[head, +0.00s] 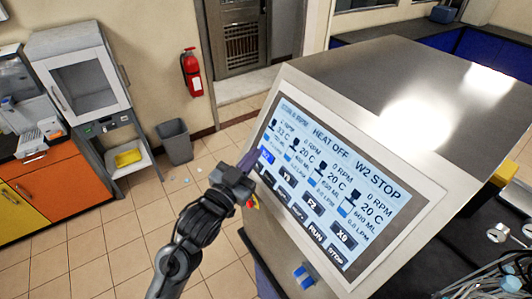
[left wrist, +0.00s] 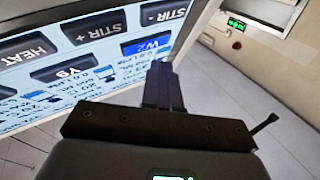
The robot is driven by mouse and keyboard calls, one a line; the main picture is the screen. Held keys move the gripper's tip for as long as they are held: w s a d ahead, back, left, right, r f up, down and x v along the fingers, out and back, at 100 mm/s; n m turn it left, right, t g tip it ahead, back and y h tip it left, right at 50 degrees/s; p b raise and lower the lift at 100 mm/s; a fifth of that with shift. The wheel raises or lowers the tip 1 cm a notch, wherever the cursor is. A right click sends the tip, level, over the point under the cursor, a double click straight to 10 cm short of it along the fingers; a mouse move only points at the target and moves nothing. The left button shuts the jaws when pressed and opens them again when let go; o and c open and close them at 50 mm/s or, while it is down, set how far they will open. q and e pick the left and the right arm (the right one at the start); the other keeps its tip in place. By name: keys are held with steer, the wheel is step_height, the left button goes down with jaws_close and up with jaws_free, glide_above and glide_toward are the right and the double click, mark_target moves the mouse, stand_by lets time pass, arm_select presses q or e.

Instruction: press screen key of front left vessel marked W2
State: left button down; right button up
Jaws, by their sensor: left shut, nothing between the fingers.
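The touch screen (head: 330,190) is tilted on the front of a large metal console. Its header reads HEAT OFF and W2 STOP. The W2 key (head: 266,155) is blue at the left end of the vessel key row, while the other keys in that row are dark. My left gripper (head: 248,162) is shut and empty at the screen's left edge. In the left wrist view, its fingertips (left wrist: 161,68) overlap the area just below W2; contact cannot be told. My right gripper is not in view.
A lower row of dark keys includes RUN (head: 316,234) and STOP (head: 336,256); STIR + (left wrist: 85,30) lies near W2. A blue part (head: 303,275) sits below the screen. A grey bin (head: 175,142) stands on the floor behind. Floor left of the console is mostly open.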

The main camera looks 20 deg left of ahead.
arm_select(q)
steer(key=shift+s+a+r+p, duration=1.2)
steer(key=shift+s+a+p, duration=0.15)
steer(key=shift+s+p, duration=0.15)
steer(key=shift+f, duration=0.1)
steer(key=s+f+n+g+y+p, duration=0.1)
steer(key=s+f+g, duration=0.2)
steer(key=s+f, duration=0.45)
steer(key=s+f+n+g+y+p, duration=0.1)
steer(key=s+f+n+g+p, duration=0.3)
steer(key=f, duration=0.7)
steer(key=s+a+f+g+y+b, duration=0.1)
steer(key=s+a+f+g, duration=0.1)
steer(key=s, duration=0.6)
steer(key=s+a+f+g+y+b, duration=0.1)
steer(key=s+f+g, duration=0.3)
steer(key=s, duration=0.5)
steer(key=shift+s+a+f+m+g+y, duration=0.2)
steer(key=shift+a+f+m+g+y, duration=0.3)
steer(key=shift+g, duration=0.7)
steer(key=shift+d+r, duration=0.1)
steer(key=shift+d, duration=0.05)
